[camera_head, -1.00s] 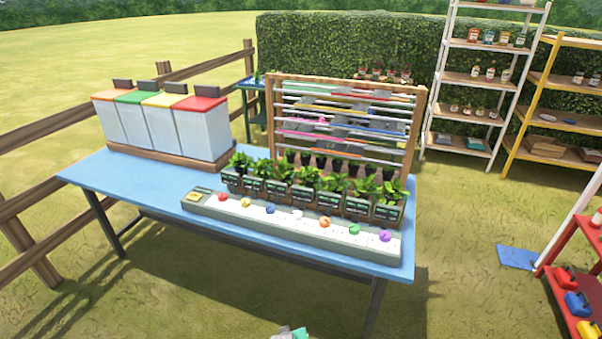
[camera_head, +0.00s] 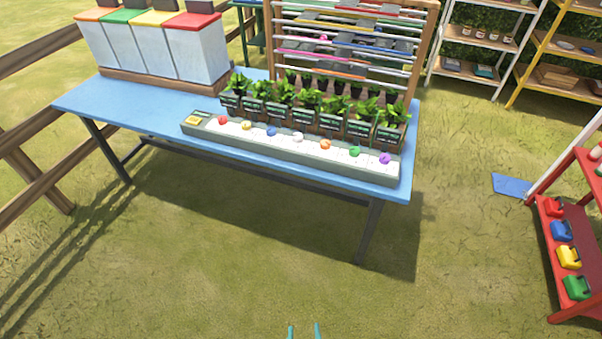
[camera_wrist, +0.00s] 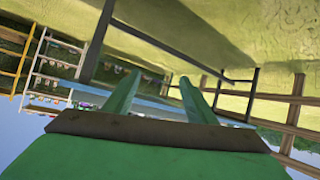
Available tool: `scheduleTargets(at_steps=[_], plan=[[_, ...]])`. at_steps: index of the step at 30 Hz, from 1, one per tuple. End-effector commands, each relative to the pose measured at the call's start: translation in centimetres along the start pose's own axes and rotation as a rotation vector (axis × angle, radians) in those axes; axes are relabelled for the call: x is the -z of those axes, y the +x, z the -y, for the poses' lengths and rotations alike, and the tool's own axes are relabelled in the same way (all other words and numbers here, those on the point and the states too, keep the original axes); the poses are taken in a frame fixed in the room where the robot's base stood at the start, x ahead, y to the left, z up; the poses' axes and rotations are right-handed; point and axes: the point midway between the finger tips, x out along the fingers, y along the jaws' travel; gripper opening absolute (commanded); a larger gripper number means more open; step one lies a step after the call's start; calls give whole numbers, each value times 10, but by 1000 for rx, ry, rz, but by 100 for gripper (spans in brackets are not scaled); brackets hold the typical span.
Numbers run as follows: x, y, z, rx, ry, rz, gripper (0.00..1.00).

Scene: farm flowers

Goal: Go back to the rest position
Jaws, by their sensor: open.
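My gripper (camera_head: 304,331) shows at the bottom edge of the head view, only its two teal fingertips in sight. They are apart with nothing between them, over the grass in front of the blue table (camera_head: 150,108). In the wrist view my gripper (camera_wrist: 160,92) has two green fingers spread apart and empty. That view is tilted strongly, with the table's underside and legs beyond the fingers. My gripper touches nothing that I can see.
On the table are a grey strip with coloured knobs (camera_head: 290,148), several potted plants (camera_head: 305,105), lidded bins (camera_head: 150,50) and a rack (camera_head: 350,40). A red shelf (camera_head: 560,240) stands at right, a wooden fence (camera_head: 40,180) at left. The front grass is clear.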

Motion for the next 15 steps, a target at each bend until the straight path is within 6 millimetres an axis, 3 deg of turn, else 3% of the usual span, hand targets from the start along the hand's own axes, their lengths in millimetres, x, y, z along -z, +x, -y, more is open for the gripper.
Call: scheduleTargets(at_steps=[1, 9, 15], plan=[[3, -22, 0, -2, 13, -17, 51], [51, -122, -2, -16, 90, -149, 51], [91, -177, -5, -28, 140, -229, 51]])
